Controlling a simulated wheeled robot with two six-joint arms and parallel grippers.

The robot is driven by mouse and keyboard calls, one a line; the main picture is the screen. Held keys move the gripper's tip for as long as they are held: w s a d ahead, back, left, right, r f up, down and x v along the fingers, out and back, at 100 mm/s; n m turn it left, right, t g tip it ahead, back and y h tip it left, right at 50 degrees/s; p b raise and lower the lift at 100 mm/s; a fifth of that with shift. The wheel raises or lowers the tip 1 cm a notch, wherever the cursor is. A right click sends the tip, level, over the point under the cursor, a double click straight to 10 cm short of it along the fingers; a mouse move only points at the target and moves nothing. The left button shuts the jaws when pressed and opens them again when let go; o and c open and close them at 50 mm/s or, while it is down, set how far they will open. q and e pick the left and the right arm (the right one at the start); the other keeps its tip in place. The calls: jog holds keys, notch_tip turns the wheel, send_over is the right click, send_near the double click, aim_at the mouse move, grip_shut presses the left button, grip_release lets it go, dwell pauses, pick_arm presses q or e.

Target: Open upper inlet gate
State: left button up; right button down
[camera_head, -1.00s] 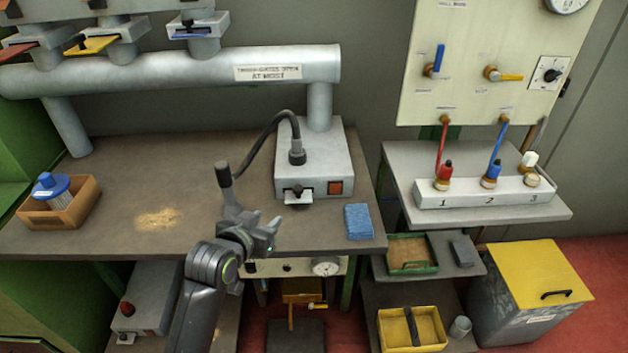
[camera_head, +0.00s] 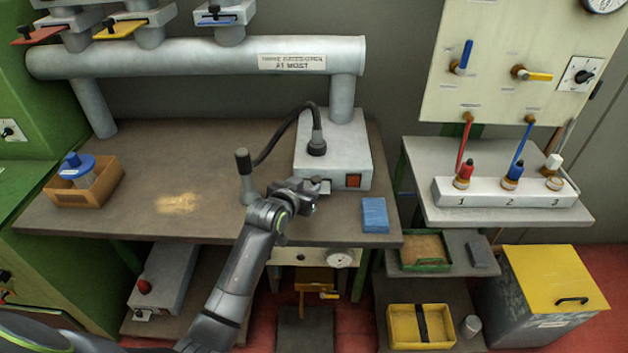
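The grey box (camera_head: 333,158) stands on the workbench under the pipe's right end. It has an orange-red switch (camera_head: 353,181) on its front. The small gate tab (camera_head: 324,184) at the left of that front is mostly covered by my gripper. My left gripper (camera_head: 312,198) is right at this tab, at the bench's front side. Its fingers are small and overlap the tab, so I cannot tell whether they touch it or how far they are apart. My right gripper is not in view.
The pipe (camera_head: 200,66) carries red, yellow and blue gates.

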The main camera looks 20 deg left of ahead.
aim_at(315, 180)
pick_arm(q)
jog(key=shift+x, duration=2.75)
grip_shut()
